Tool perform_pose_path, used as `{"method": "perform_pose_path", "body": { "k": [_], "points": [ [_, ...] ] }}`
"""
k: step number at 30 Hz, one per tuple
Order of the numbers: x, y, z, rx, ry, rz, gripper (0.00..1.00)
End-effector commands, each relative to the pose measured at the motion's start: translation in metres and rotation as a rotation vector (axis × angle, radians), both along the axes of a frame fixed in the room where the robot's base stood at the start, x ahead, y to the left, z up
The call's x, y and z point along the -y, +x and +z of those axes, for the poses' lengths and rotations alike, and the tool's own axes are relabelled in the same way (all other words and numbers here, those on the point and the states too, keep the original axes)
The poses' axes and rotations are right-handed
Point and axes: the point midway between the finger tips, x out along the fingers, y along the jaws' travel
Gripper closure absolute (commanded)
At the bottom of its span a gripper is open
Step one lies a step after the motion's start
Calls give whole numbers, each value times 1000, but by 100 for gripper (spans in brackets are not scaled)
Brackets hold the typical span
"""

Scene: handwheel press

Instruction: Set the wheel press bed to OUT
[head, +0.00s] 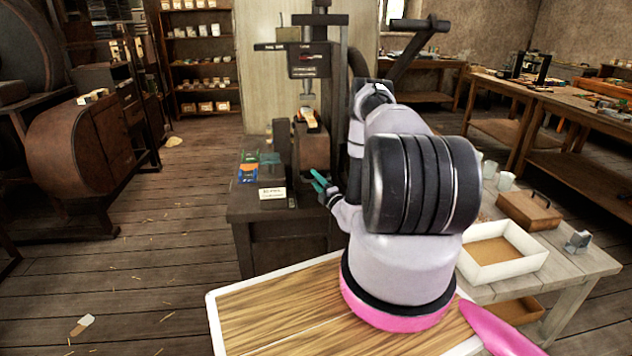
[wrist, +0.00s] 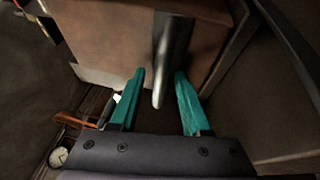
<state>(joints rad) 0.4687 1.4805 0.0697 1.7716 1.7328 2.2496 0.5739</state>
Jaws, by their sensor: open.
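The press (head: 309,60) stands on a dark bench in the head view, with a dark head, a ram pointing down and a brown block-like body (head: 312,145) below it. A small light and orange piece (head: 309,119) sits under the ram. My arm hides the right side of the press. My gripper (head: 321,184) is open, low in front of the press body. In the wrist view my gripper's teal fingers (wrist: 159,78) stand on either side of a rounded metal handle (wrist: 170,65) in front of a brown face. Contact with the handle cannot be told.
A small white sign (head: 272,193) and coloured packets (head: 249,168) lie on the bench, left of my gripper. A white tray (head: 503,270) and a wooden box (head: 529,209) are on a side table at right. Open floor lies left of the bench.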

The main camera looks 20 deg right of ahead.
Motion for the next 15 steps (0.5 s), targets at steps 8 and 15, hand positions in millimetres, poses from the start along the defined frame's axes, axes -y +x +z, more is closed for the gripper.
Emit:
{"method": "perform_pose_path", "body": {
  "k": [8,15],
  "points": [
    [0,0,0,0,0,0,100],
    [0,0,0,0,-1,0,100]
  ]
}}
